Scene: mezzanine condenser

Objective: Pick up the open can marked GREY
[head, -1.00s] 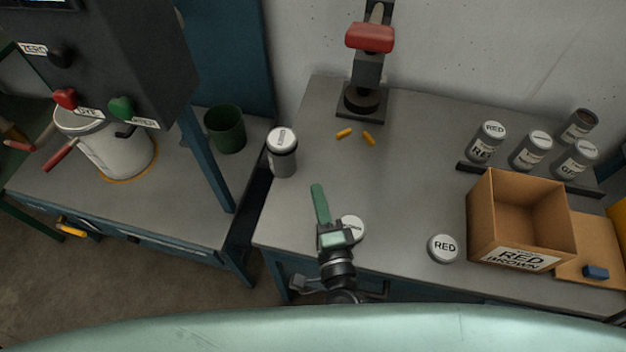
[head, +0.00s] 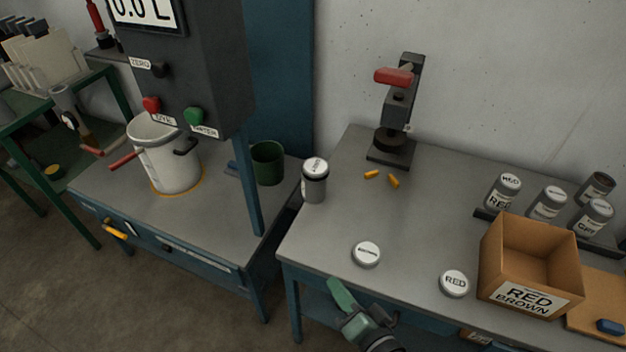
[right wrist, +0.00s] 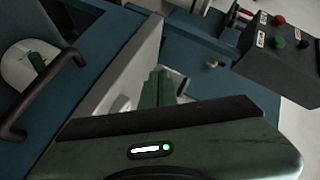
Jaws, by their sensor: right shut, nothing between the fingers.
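An open, dark-mouthed can (head: 598,187) stands at the back right of the bench in the head view, behind other cans. Its label is too small and too hidden to read. A closed can in front of it (head: 594,217) has a pale lid, and its label seems to begin with GR. My right gripper (head: 341,294) is at the bench's front edge, far to the left of these cans. Its green fingers are shut and empty. They also show in the right wrist view (right wrist: 158,88). My left gripper is not in view.
Two more lidded cans (head: 502,190) (head: 548,203) stand by a dark rail. A cardboard box (head: 530,297) marked RED BROWN stands before them. Round lids (head: 366,254) (head: 454,283) lie near the front. Another can (head: 314,182) stands at the left edge; a press (head: 393,135) stands behind.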

